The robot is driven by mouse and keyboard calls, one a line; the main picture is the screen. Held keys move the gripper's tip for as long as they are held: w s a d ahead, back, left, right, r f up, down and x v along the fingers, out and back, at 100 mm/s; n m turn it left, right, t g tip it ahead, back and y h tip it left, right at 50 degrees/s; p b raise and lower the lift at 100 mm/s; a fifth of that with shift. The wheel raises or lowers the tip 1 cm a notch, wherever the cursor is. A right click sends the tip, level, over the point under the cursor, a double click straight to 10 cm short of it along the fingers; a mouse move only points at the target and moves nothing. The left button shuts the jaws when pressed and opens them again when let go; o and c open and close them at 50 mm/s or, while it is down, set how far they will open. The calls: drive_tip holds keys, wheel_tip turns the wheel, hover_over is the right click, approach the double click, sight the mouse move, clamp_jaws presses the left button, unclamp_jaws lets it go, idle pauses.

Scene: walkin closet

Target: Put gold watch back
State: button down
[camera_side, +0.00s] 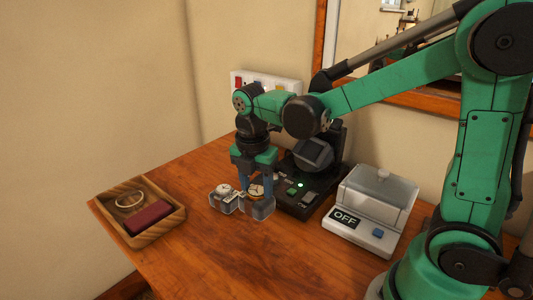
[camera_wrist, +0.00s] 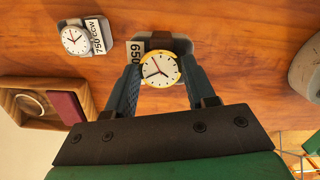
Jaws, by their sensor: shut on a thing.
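The gold watch (camera_wrist: 160,70) has a white dial and gold rim and sits between the two fingers of my gripper (camera_wrist: 161,66), which are shut on it. In the side view my gripper (camera_side: 255,187) points down, with the gold watch (camera_side: 257,191) between its fingers at the top of a grey stand (camera_side: 259,209). In the wrist view that stand (camera_wrist: 156,40) carries a label reading 650. I cannot tell whether the watch rests on it or hangs just above. The strap is mostly hidden.
A silver watch (camera_wrist: 74,39) sits on a neighbouring stand labelled 750, close on the left in the side view. A wooden tray (camera_side: 172,225) holds a ring-shaped item and a dark red block. A black device (camera_side: 296,200) and a white device reading OFF (camera_side: 372,238) stand right. The front table is clear.

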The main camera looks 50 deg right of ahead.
sight(257, 205)
drive_tip(key=shift+f, duration=2.65)
drive_tip(key=shift+c, duration=1.4)
unclamp_jaws()
drive_tip(key=shift+f, duration=0.1)
